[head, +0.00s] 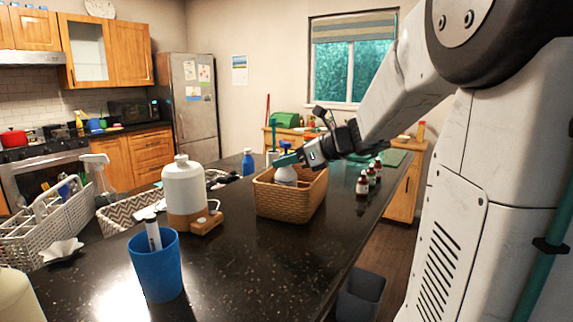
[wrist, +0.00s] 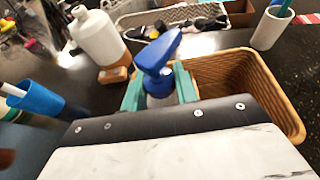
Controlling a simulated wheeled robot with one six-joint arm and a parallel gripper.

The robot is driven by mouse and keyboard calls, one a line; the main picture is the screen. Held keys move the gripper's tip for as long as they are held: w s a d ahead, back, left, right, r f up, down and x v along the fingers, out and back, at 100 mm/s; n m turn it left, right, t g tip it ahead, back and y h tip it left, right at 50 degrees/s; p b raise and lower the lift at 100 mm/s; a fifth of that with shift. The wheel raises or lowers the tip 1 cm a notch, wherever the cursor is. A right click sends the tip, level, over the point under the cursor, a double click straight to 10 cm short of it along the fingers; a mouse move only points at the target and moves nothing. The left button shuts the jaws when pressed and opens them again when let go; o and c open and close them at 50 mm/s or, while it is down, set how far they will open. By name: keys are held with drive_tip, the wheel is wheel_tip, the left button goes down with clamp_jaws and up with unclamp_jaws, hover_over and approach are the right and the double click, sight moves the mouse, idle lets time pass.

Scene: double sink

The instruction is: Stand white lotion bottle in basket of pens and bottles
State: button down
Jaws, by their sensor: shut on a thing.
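A white lotion bottle (head: 286,176) with a blue pump head (wrist: 158,62) is between the teal fingers of my gripper (head: 290,159). The jaws are shut on it just below the pump head, as the wrist view shows of my gripper (wrist: 160,88). The bottle looks about upright at the left part of the tan wicker basket (head: 287,205). The front wall hides its lower part, so I cannot tell if its base touches the floor. In the wrist view the visible right part of the basket (wrist: 290,115) looks empty.
A white jug-like bottle (head: 185,190) on a wooden stand and a blue cup (head: 156,268) with a white item stand left of the basket. Several small brown bottles (head: 368,175) stand to its right. A blue bottle (head: 248,162) is behind. The dark counter (head: 270,265) in front is clear.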

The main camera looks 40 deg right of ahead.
drive_tip(key=shift+f, duration=0.5)
drive_tip(key=c, duration=1.1)
unclamp_jaws()
drive_tip(key=shift+s+r, duration=0.1)
drive_tip(key=shift+r, duration=0.1)
drive_tip(key=v, duration=1.2)
